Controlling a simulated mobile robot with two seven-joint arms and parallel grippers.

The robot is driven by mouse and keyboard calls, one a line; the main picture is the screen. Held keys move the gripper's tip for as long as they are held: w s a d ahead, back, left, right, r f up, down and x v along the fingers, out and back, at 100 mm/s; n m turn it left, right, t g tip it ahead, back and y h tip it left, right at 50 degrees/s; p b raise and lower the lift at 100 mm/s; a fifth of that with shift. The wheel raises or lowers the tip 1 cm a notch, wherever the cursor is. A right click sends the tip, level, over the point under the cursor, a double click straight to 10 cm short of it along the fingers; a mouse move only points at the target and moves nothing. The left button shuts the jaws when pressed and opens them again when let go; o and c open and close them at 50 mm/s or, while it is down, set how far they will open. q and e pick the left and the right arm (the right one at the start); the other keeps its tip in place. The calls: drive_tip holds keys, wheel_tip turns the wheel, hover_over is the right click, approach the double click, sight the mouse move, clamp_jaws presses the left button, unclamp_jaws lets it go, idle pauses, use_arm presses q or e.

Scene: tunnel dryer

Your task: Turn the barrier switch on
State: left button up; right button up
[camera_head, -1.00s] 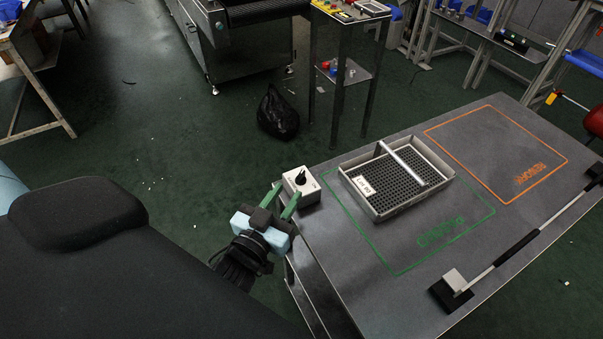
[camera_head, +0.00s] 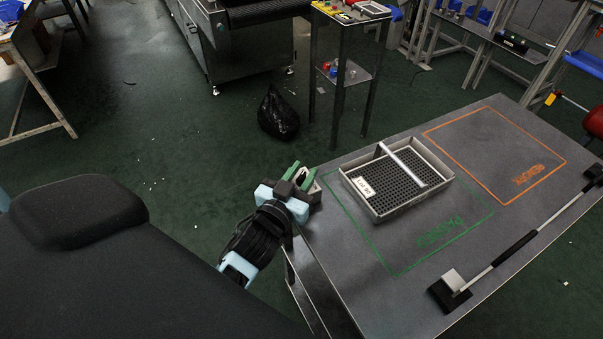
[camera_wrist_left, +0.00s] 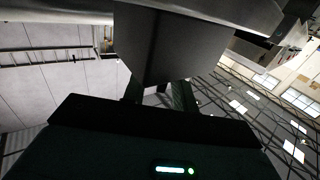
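The barrier switch (camera_head: 315,192) is a small pale box with a dark knob at the near left corner of the table. My left gripper (camera_head: 298,174) is at the box and covers most of it in the head view. Its two green fingers are apart; the knob is hidden, so I cannot tell whether they touch it. In the left wrist view a grey box-like shape (camera_wrist_left: 175,45) fills the space just beyond the fingers. My right gripper is not in view.
On the grey table a mesh tray (camera_head: 377,208) with a handle and label stands partly in a green outline. An orange outline (camera_head: 520,125) is empty. A black-and-white bar (camera_head: 515,247) runs along the right edge. A black bag (camera_head: 278,113) lies on the floor.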

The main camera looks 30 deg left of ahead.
use_arm(q)
clamp_jaws()
